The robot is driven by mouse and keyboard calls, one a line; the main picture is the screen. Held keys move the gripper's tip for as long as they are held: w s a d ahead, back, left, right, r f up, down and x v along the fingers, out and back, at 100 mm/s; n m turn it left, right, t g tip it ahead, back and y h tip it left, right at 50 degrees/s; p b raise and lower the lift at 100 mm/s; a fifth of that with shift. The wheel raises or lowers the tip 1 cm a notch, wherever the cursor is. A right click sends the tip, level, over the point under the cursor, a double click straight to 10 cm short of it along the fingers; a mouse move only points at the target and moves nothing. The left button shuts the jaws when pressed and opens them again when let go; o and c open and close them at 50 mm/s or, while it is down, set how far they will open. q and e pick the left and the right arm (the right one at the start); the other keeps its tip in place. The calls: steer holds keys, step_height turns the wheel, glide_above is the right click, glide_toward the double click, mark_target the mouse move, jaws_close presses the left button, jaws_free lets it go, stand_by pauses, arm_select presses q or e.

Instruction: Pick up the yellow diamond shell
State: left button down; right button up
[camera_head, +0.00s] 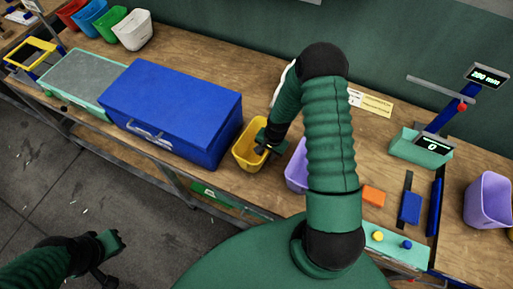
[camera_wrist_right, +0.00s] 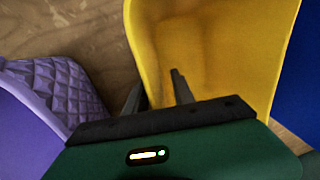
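The yellow shell (camera_head: 244,157) is an open, bin-like container on the bench, right of the blue box; it fills the upper middle of the right wrist view (camera_wrist_right: 225,45). Any diamond pattern on it is not visible. My right gripper (camera_head: 263,149) is at its right side. In the wrist view the two fingers (camera_wrist_right: 157,90) are spread, one outside the near-left wall and one over the inside, with the wall's edge between them. I cannot tell whether they touch it. My left gripper (camera_head: 112,242) hangs low over the floor, away from the bench; its fingers are too small to read.
A purple container (camera_head: 296,168) with a quilted diamond wall (camera_wrist_right: 62,90) stands close right of the yellow one. A large blue box (camera_head: 170,108) stands close left. Another purple bin (camera_head: 488,201), a press with displays (camera_head: 421,147) and small blocks (camera_head: 374,196) are farther right.

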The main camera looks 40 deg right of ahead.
steer(key=shift+d, duration=0.1)
jaws_close()
stand_by(1.2)
